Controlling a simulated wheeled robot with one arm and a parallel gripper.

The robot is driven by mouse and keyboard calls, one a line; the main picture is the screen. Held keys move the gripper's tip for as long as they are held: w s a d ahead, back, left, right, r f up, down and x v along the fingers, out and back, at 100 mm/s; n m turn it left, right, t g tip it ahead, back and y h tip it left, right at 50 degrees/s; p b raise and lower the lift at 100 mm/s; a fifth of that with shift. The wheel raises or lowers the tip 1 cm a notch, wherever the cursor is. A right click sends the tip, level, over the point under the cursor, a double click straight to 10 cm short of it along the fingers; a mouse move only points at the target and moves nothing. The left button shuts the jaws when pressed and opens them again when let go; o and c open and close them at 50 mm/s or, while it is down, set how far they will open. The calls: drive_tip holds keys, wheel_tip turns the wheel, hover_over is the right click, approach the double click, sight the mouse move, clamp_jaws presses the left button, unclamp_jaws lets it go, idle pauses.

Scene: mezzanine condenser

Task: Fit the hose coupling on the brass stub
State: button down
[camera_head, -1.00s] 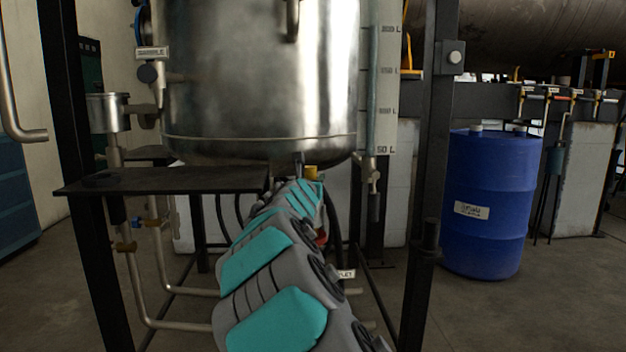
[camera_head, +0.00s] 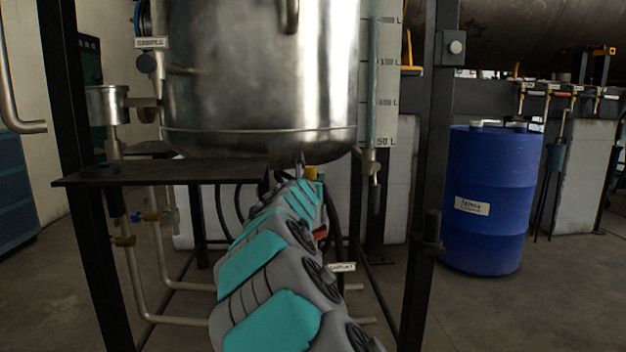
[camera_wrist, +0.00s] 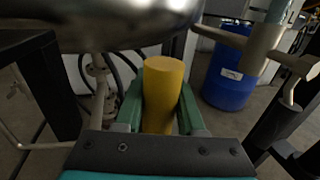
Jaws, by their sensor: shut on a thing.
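A plain yellow cylinder, apparently the hose coupling (camera_wrist: 162,88), stands between the two green fingers of my gripper (camera_wrist: 160,104) in the wrist view. The fingers are shut on it. In the head view only a small yellow part of it (camera_head: 311,173) shows past my arm, just below the steel vessel's bottom. My arm hides most of the gripper there. I cannot make out the brass stub in either view; the vessel and my arm cover much of the area.
The steel vessel (camera_head: 258,90) hangs low over my gripper. A dark shelf plate (camera_head: 160,177) is at left, with pipes and small valves below it. A black frame post (camera_head: 425,190) stands at right, with a blue drum (camera_head: 490,215) beyond. Dark hoses (camera_wrist: 85,72) hang behind.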

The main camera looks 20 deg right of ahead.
drive_tip(key=shift+f+b, duration=0.35)
drive_tip(key=shift+f, duration=0.05)
drive_tip(key=shift+c, duration=2.2)
unclamp_jaws()
drive_tip(key=shift+s, duration=0.1)
drive_tip(key=v, duration=0.7)
drive_tip(key=shift+s+a+b, duration=0.2)
drive_tip(key=shift+s+b, duration=0.05)
drive_tip(key=shift+b, duration=0.05)
